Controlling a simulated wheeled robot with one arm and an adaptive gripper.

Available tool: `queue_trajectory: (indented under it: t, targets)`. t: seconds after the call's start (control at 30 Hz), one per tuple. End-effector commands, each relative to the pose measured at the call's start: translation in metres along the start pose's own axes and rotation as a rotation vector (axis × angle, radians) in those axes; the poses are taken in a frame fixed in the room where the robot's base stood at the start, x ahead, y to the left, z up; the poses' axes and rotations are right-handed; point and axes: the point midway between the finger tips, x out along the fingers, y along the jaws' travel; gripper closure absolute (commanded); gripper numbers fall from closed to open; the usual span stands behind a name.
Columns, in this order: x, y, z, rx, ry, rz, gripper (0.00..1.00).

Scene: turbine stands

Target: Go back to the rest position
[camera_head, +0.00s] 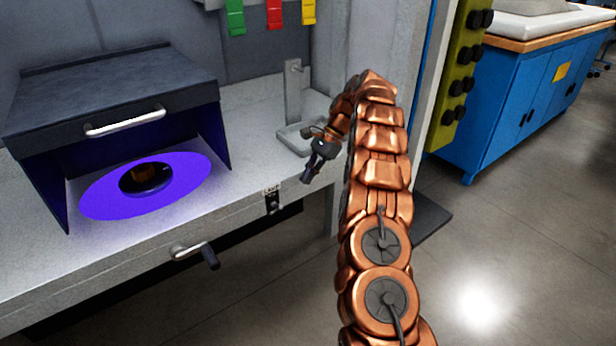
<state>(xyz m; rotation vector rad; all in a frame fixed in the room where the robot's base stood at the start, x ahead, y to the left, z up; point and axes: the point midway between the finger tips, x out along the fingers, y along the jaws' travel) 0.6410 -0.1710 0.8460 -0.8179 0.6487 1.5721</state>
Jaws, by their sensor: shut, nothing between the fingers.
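My gripper (309,177) is at the end of my copper-coloured arm, near the middle of the picture. It points down and to the left, in front of the right part of the grey workbench (246,132). Its dark fingers look closed together, with nothing seen between them. It appears apart from the bench, but its exact distance from the front edge is hard to tell. My arm hides part of the bench's right end.
An open dark hood (115,90) with a handle stands over a purple-lit disc (95,198) bearing a dark round part (146,179). A metal stand (293,90) is behind my gripper. Coloured tags (274,14) hang above. A blue cabinet (520,110) is at right; floor before it is clear.

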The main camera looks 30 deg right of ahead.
Motion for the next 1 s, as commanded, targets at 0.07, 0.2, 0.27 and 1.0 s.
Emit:
queue_trajectory:
  t: [0.07,0.2,0.27,1.0]
  targets:
    - [0.0,0.0,0.0,0.0,0.0,0.0,1.0]
    - [0.0,0.0,0.0,0.0,0.0,0.0,1.0]
    - [0.0,0.0,0.0,0.0,0.0,0.0,1.0]
    - [-0.016,0.036,0.14,-0.312,0.042,0.078,1.0]
